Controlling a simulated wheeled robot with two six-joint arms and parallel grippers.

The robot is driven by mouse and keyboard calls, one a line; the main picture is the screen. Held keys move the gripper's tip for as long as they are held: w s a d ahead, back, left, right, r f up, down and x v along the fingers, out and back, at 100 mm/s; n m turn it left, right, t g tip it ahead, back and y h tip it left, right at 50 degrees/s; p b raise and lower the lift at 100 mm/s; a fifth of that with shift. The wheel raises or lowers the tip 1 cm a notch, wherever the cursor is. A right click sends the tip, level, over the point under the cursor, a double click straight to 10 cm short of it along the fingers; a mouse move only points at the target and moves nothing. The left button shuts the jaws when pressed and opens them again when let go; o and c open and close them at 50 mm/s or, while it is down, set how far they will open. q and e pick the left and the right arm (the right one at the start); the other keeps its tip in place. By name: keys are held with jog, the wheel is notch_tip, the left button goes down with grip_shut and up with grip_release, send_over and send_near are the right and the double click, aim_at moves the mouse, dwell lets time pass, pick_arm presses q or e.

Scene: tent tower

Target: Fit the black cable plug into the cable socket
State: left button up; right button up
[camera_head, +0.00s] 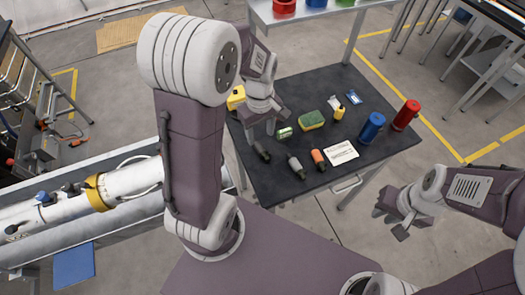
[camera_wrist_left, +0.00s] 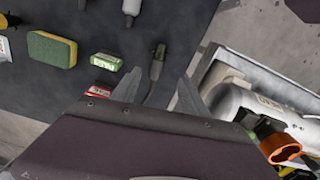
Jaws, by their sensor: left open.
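The black cable plug (camera_head: 262,151) lies on the dark table near its left front edge; it also shows in the left wrist view (camera_wrist_left: 158,60) with a thin dark cable. My left gripper (camera_head: 260,137) is open and empty over that table edge. In the left wrist view its two fingertips (camera_wrist_left: 157,88) stand apart on either side of the cable, with the plug body just beyond them. I cannot tell its height above the table. My right gripper (camera_head: 390,214) is open and empty, off the table at the right. I cannot clearly make out the cable socket.
On the table (camera_head: 388,148) lie a grey plug (camera_head: 296,166), an orange one (camera_head: 318,158), a green box (camera_head: 284,132), a sponge (camera_head: 312,121) and a white card (camera_head: 341,152). Blue (camera_head: 371,128) and red (camera_head: 405,115) cylinders stand right. A white tube assembly (camera_head: 130,183) is left.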

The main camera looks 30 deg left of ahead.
aim_at(261, 148)
pick_arm(q)
jog(key=shift+d+f, duration=0.1)
jog(key=shift+f, duration=0.2)
jog(key=f, duration=0.3)
jog(key=shift+s+a+f, duration=0.1)
jog(key=shift+a, duration=0.15)
jog(key=f, duration=0.3)
jog(key=w+f, duration=0.1)
jog(key=f, duration=0.1)
jog(key=shift+f, duration=0.15)
jog(key=shift+s, duration=0.1)
grip_shut()
